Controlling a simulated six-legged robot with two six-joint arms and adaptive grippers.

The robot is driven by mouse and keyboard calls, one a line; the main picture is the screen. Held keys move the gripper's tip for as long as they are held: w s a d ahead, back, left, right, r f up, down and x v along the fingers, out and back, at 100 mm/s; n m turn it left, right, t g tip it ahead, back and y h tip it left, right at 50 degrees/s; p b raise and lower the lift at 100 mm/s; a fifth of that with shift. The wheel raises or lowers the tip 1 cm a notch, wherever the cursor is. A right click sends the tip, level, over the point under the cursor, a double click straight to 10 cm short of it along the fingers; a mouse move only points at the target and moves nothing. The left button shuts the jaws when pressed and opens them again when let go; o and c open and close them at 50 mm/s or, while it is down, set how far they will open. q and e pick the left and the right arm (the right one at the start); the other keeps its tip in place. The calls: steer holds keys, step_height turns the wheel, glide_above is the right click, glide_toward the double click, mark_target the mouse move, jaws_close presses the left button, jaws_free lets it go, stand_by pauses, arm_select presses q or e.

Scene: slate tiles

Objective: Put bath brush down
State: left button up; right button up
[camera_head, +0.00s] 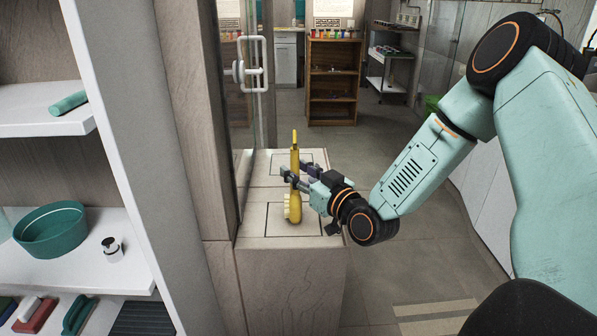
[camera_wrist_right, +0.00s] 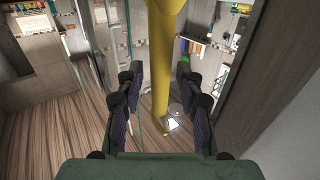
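The yellow bath brush (camera_head: 295,207) is at the stone-topped ledge, long axis roughly vertical in the head view, with pale bristles on the left of its lower end. Its top shows above the ledge's back edge. I cannot tell whether its lower end touches the ledge. My right gripper (camera_head: 287,180) reaches in from the right at the brush's middle. In the right wrist view, the yellow handle (camera_wrist_right: 161,60) runs between the spread fingers of the right gripper (camera_wrist_right: 160,78), with a narrow gap on each side. My left gripper is out of view.
The ledge (camera_head: 255,215) has dark-outlined square tiles and some bare room around the brush. A glass door with a white handle (camera_head: 254,64) stands behind its left side. A white shelf (camera_head: 85,250) at left holds a green bowl (camera_head: 51,229) and small items.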

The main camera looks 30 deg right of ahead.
steer(key=shift+o, duration=0.2)
steer(key=shift+s+r, duration=0.1)
steer(key=shift+r, duration=0.1)
steer(key=shift+r, duration=0.2)
steer(key=s+p, duration=0.7)
steer(key=s, duration=0.5)
steer(key=s+a+f+g+y, duration=0.1)
steer(key=s+a+f+g, duration=0.35)
steer(key=f, duration=0.25)
steer(key=s+a+f+g+y, duration=0.1)
steer(key=s+a+f+g, duration=0.2)
steer(key=a+f+g, duration=0.4)
steer(key=s+f+g+h, duration=0.1)
steer(key=s+f+g, duration=0.2)
steer(key=s, duration=0.7)
steer(key=s+a+f+m+g+h, duration=0.1)
steer(key=s+f+g+h, duration=0.1)
steer(key=s+f, duration=0.3)
steer(key=s+g, duration=0.1)
steer(key=s, duration=0.3)
steer(key=shift+s+a+f, duration=0.15)
steer(key=shift+s+a, duration=0.05)
steer(key=shift+s, duration=0.2)
